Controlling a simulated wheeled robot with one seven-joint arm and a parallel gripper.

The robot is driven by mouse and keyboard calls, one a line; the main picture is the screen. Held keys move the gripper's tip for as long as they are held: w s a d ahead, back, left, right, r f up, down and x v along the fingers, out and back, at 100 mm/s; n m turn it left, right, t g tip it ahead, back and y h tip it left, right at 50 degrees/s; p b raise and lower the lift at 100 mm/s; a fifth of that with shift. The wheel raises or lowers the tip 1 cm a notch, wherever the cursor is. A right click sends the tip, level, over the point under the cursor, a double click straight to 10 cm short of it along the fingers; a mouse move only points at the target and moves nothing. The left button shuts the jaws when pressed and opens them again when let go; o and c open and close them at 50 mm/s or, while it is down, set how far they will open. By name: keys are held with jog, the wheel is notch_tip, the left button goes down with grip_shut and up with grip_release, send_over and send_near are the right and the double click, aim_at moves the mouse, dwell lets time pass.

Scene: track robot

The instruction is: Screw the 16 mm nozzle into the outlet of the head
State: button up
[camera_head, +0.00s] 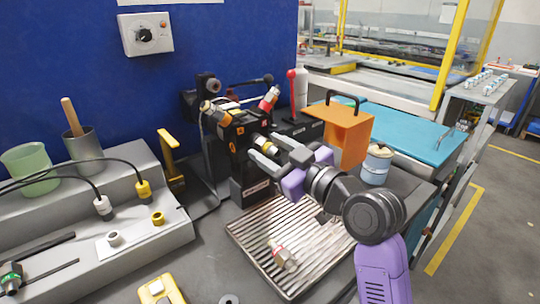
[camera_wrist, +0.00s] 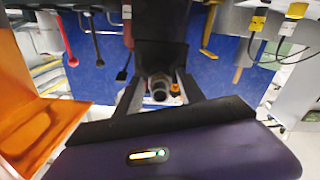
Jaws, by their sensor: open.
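The black head (camera_head: 240,140) stands behind the drip grid and carries several fittings with yellow, red and white parts. My gripper (camera_head: 262,151) is open, its fingers pointing at the front of the head near a yellow-banded round fitting (camera_head: 261,142). In the wrist view a metallic round end with a dark opening (camera_wrist: 159,88) shows between my two fingers (camera_wrist: 158,98); I cannot tell whether they touch it, or whether it is the outlet or a nozzle. No size marking is readable, so I cannot tell which part is the 16 mm nozzle.
The slatted grid (camera_head: 250,235) lies below my arm. At left, a grey stepped stand (camera_head: 160,262) bears a white ring (camera_head: 114,239), a yellow ring (camera_head: 157,218) and cabled connectors. An orange box (camera_head: 340,130) and a white-blue jar (camera_head: 376,165) stand right of the head, close to my arm.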

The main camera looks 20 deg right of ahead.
jog(key=shift+f+n+b, duration=0.15)
jog(key=shift+n+b, duration=2.1)
jog(key=shift+n, duration=0.35)
jog(key=shift+n+b, duration=1.05)
jog(key=shift+n, duration=0.55)
jog(key=shift+n+b, duration=0.9)
jog(key=shift+b, duration=0.05)
jog(key=shift+n+b, duration=2.05)
jog(key=shift+n, duration=0.35)
jog(key=shift+n+b, duration=1.75)
jog(key=shift+n, duration=0.95)
